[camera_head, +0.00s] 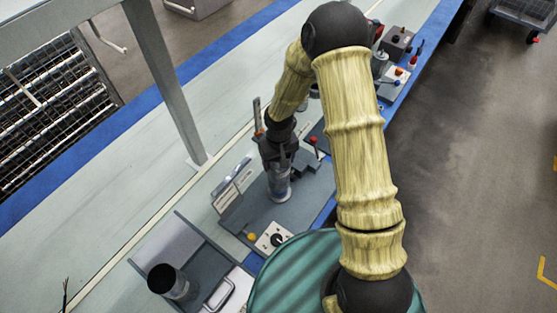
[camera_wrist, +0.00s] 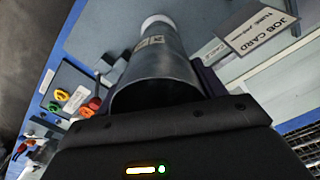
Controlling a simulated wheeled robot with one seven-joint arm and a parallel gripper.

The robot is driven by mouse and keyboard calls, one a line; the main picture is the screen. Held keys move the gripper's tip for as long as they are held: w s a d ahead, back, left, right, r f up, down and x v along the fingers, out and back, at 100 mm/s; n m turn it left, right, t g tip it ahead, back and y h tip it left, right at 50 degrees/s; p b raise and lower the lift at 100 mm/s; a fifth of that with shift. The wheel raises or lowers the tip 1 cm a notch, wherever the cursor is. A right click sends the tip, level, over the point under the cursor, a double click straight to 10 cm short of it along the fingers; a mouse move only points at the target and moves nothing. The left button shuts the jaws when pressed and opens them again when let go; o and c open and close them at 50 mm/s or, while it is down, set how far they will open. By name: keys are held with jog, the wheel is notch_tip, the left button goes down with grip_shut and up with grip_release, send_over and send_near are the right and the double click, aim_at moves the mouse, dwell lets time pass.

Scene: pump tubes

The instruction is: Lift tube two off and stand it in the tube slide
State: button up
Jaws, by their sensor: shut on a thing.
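My gripper (camera_head: 277,158) is shut around the upper part of a grey tube (camera_head: 279,187) at the pump station in the middle of the bench. In the wrist view the tube (camera_wrist: 157,65) runs away from the jaws, with a small label on its side and a pale far end. The tube looks roughly upright; whether its foot touches the station plate I cannot tell. A second, dark-mouthed cylinder (camera_head: 166,281) stands at the lower left in a grey tray-like holder (camera_head: 203,262). I cannot read which number the held tube bears.
A white panel with a black knob (camera_head: 272,238) sits in front of the tube, with a yellow button (camera_head: 251,236) beside it. A job card (camera_wrist: 258,30) stands near the tube. A red-knobbed lever (camera_head: 314,141) is close on the right. The bench left of the station is clear.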

notch_tip(320, 180, up, 14)
jog(key=p, duration=1)
dwell(2.0)
